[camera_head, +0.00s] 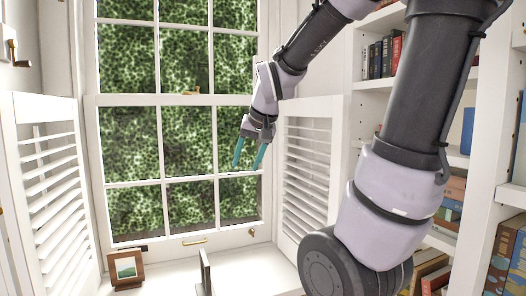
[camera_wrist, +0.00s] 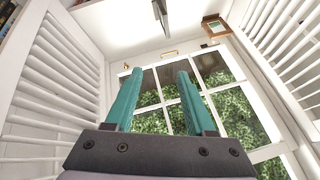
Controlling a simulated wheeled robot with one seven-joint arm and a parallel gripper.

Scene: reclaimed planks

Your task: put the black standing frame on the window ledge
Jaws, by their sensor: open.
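The black standing frame (camera_head: 205,272) stands upright on the white window ledge (camera_head: 250,270), seen nearly edge-on at the bottom of the head view. In the wrist view the black frame (camera_wrist: 160,14) shows as a thin dark strip at the top edge, beyond the fingertips. My gripper (camera_head: 248,167) is in front of the window, above the ledge, pointing down. Its teal fingers are apart with nothing between them in the wrist view (camera_wrist: 159,73). The gripper is clear of the frame. The frame's lower end is cut off in the head view.
A brown picture frame (camera_head: 128,269) stands left on the ledge; it also shows in the wrist view (camera_wrist: 215,26). White louvred shutters (camera_head: 52,190) flank the window on both sides. Bookshelves (camera_head: 455,158) stand at right. The ledge between the two frames looks clear.

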